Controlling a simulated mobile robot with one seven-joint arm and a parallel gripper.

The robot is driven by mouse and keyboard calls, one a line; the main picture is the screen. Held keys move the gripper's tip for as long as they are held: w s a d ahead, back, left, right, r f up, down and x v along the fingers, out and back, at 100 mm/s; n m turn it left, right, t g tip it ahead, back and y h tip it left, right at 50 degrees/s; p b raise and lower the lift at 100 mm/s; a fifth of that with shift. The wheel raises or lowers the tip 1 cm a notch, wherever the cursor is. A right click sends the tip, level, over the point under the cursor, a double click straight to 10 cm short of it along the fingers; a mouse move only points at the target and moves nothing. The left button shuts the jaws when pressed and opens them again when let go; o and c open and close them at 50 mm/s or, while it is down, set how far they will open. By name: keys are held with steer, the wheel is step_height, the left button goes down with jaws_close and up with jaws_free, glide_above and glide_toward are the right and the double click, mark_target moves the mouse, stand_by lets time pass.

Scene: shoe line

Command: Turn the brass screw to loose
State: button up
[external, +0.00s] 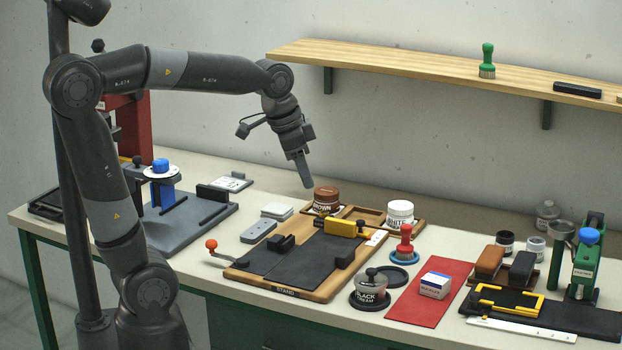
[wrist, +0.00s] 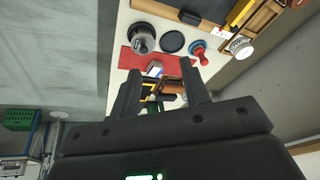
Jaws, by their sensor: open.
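I cannot make out a brass screw in either view. My gripper (external: 304,178) is raised above the back of the bench, behind the brown jar (external: 326,199), pointing down. In the wrist view its two dark fingers stand apart with nothing between them, so my gripper (wrist: 164,88) is open and empty. A wooden board marked STAND (external: 284,291) with black pads lies at the middle of the bench; a yellow block (external: 341,228) sits on it. A green press with a blue knob (external: 586,262) stands at the right end.
A blue-knobbed fixture (external: 161,185) stands at left. A wooden shelf (external: 420,65) runs along the wall above.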

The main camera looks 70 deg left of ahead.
steer(key=w+a+f+m+g, duration=0.2)
steer(key=w+a, duration=0.8)
steer(key=a, duration=0.3)
steer(key=m+g, duration=0.2)
glide_toward(323, 211)
step_height(323, 211, down, 8)
steer(key=shift+s+f, duration=0.1)
steer(key=shift+c, duration=0.5)
jaws_close()
